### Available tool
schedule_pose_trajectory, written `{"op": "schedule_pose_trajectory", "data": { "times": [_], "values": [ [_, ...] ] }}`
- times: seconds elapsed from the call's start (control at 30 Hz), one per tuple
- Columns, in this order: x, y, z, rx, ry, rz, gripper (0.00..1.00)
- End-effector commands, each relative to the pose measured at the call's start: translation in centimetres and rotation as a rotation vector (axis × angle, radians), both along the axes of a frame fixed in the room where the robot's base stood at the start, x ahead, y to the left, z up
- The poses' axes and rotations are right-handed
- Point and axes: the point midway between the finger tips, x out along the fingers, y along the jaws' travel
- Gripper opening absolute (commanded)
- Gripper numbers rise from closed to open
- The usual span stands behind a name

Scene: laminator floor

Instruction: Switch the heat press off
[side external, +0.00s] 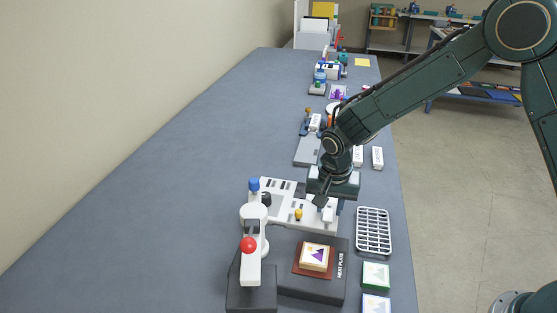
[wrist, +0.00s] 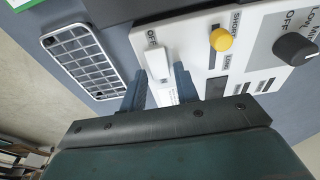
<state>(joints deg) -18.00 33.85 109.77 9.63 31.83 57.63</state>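The heat press (side external: 252,282) stands at the front with a white arm and a red ball knob. Its dark plate (side external: 313,288), marked HEAT PLATE, holds a patch on a brown pad. Behind it lies a white control panel (side external: 282,222). In the wrist view the panel has a white switch (wrist: 157,64) beside an OFF label, a yellow knob (wrist: 221,39) marked SHORT and LONG, and a black dial (wrist: 295,48) marked OFF, LOW and more. My gripper (wrist: 161,72) is open, its fingertips apart at the white switch's near end. Contact cannot be told.
A white wire rack (side external: 374,231) lies right of the panel. Green-edged (side external: 376,275) and blue-edged (side external: 376,303) patches lie at the front right. Several small items line the table's right side behind my gripper. The left of the grey table (side external: 170,190) is clear.

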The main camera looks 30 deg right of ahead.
Motion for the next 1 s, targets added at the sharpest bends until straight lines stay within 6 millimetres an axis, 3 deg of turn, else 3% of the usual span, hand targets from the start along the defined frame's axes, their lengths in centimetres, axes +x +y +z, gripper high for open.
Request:
{"op": "schedule_pose_trajectory", "data": {
  "times": [0.57,0.77,1.0],
  "values": [
    [0.0,0.1,0.8,0.001,-0.001,0.001,0.44],
    [-0.3,0.4,2.9,0.001,-0.003,0.001,0.44],
    [-0.7,0.8,6.8,0.003,-0.004,0.002,0.44]
  ]
}}
